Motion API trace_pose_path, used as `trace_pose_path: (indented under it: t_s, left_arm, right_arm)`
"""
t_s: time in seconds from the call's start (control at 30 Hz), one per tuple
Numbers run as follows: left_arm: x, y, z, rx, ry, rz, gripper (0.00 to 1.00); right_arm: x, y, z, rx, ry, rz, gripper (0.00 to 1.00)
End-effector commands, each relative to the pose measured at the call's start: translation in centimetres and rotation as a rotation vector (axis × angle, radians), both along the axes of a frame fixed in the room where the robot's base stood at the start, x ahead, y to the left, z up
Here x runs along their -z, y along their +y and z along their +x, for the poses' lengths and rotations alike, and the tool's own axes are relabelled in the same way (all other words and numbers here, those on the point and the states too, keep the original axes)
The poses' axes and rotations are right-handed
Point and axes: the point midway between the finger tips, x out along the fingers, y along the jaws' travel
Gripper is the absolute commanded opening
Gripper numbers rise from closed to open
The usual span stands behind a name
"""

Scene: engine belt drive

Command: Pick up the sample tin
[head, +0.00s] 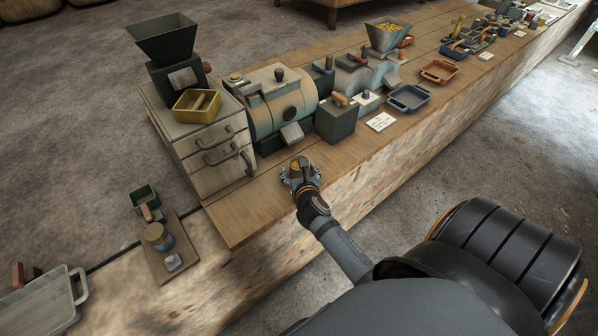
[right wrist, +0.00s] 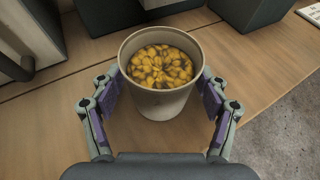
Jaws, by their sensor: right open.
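The sample tin (right wrist: 160,104) is a pale, open-topped round tin with yellow-orange kernels in it. It stands upright on the wooden bench in the right wrist view. In the head view the tin (head: 298,166) is small and partly hidden by my right gripper. My right gripper (head: 299,178) is open, with its fingers on either side of the tin. In the right wrist view the purple finger pads of the gripper (right wrist: 160,105) flank the tin, with a small gap seeming to show on each side. My left gripper is not in view.
A drawer cabinet (head: 205,150) with a dark hopper mill stands left of the tin. A green drum machine (head: 275,105) and a dark box (head: 335,122) stand behind it. The bench's front edge (head: 270,226) is close. A blue tray (head: 409,98) sits farther right.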

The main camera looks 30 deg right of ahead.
Motion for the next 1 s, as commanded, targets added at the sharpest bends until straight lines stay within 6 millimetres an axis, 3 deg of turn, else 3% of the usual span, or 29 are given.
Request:
trace_pose_path:
  t_s: [0.2,0.67,1.0]
  left_arm:
    - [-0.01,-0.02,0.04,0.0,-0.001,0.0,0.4]
    - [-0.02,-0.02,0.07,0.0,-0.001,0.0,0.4]
    - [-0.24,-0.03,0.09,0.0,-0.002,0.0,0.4]
  right_arm:
    - [0.04,-0.04,0.06,0.0,0.001,0.001,0.75]
    - [0.04,-0.02,0.04,0.0,0.001,0.001,0.13]
    - [-0.54,-0.03,0.08,0.0,-0.001,0.0,0.12]
